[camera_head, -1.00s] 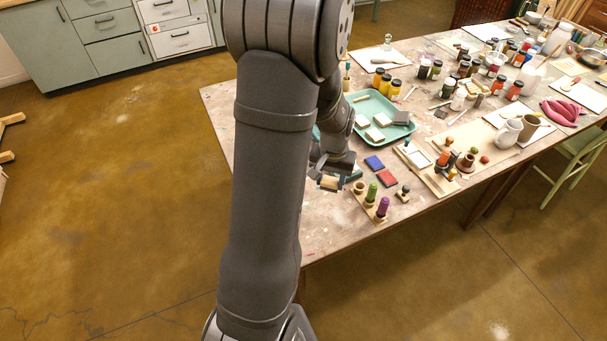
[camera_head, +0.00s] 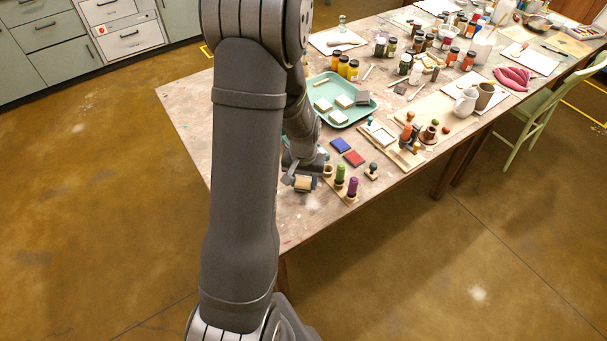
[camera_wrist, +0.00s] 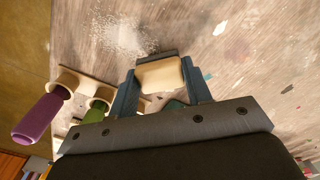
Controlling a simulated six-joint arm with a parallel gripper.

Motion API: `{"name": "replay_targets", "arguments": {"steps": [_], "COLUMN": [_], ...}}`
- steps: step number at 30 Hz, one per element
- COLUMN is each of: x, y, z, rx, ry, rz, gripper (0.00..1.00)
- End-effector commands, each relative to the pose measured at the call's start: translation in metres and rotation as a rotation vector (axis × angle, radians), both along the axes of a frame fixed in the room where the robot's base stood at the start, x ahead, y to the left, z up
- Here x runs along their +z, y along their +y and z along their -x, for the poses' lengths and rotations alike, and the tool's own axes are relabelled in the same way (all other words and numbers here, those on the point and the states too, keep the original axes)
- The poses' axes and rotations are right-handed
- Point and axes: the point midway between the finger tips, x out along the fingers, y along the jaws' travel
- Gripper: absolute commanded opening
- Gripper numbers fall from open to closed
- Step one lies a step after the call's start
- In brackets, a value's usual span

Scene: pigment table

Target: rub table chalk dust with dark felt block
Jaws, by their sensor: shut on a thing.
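The felt block shows in the wrist view as a pale wooden back (camera_wrist: 160,74) with a dark felt edge (camera_wrist: 157,55) at its far side. My gripper (camera_wrist: 161,82) is shut on it, one blue-grey finger on each side. In the head view the block (camera_head: 303,184) is at my gripper (camera_head: 300,174), low over the table's near part. A pale patch of chalk dust (camera_wrist: 120,35) lies on the table just beyond the block, up and left in the wrist view. I cannot tell whether the felt touches the table.
A wooden stand with green (camera_head: 340,174) and purple (camera_head: 353,187) handled tools is close right of the block. Blue (camera_head: 340,145) and red (camera_head: 354,158) pads and a teal tray (camera_head: 333,117) lie behind. The table top (camera_head: 185,95) is bare at left.

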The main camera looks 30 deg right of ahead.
Motion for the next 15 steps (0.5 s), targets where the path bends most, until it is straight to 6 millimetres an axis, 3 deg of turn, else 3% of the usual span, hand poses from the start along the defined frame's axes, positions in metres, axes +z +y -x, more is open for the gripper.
{"name": "replay_targets", "arguments": {"steps": [3,5,15], "x": [-0.018,-0.010,-0.017], "y": [0.001,-0.001,0.000], "z": [0.001,0.006,0.038], "rx": [0.000,-0.002,-0.003], "ry": [0.004,-0.001,0.001], "rz": [-0.004,0.001,-0.001], "gripper": [0.23,0.20,0.20]}}
